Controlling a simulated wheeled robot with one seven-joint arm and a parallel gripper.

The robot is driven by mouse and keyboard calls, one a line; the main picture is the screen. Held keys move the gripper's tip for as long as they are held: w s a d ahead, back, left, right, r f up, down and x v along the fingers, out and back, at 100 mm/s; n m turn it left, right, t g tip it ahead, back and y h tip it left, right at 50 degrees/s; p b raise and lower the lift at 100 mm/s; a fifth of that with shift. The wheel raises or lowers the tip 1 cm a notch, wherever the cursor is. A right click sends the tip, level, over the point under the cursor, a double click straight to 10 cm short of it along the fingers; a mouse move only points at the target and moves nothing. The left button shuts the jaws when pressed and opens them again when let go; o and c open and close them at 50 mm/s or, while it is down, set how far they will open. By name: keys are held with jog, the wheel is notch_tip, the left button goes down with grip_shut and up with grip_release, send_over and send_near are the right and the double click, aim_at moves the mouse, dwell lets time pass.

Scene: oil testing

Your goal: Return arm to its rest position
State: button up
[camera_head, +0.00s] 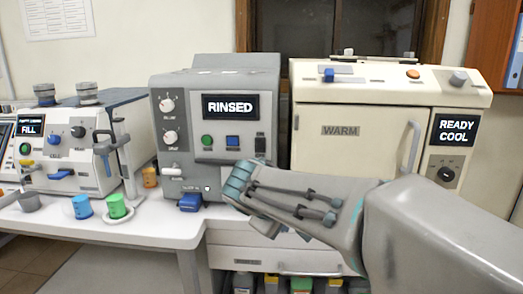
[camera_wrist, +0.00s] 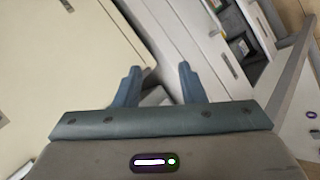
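My arm (camera_head: 420,228) reaches in from the right in the head view and bends across the front of the bench and cabinet. In the wrist view my gripper (camera_wrist: 160,88) shows two blue-grey fingers standing apart with nothing between them. My gripper is open and empty. In the head view my arm lies in front of the lower part of the cream WARM cabinet (camera_head: 345,150). The fingertips are hard to make out there.
A grey machine reading RINSED (camera_head: 215,130) stands at centre. A machine reading FILL (camera_head: 60,145) is at left. Blue (camera_head: 81,207) and green (camera_head: 116,206) cups stand near the front of the white bench (camera_head: 160,232). Drawers (camera_head: 235,258) and bottles lie below my arm.

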jog(key=s+d+m+g+y+p, duration=0.1)
jog(key=s+d+m+p, duration=0.2)
jog(key=s, duration=0.3)
jog(key=s+d+m+g+y+p, duration=0.2)
jog(key=s+d+m+p, duration=0.1)
jog(key=s+p, duration=0.2)
jog(key=s+d+r+m+g+y+p, duration=0.1)
jog(key=s+d+m+g+p, duration=0.1)
jog(key=s, duration=0.6)
jog(key=shift+d+m+y+p, duration=0.4)
jog(key=shift+d+m+p, duration=0.25)
jog(key=shift+p, duration=0.55)
jog(key=shift+r, duration=0.1)
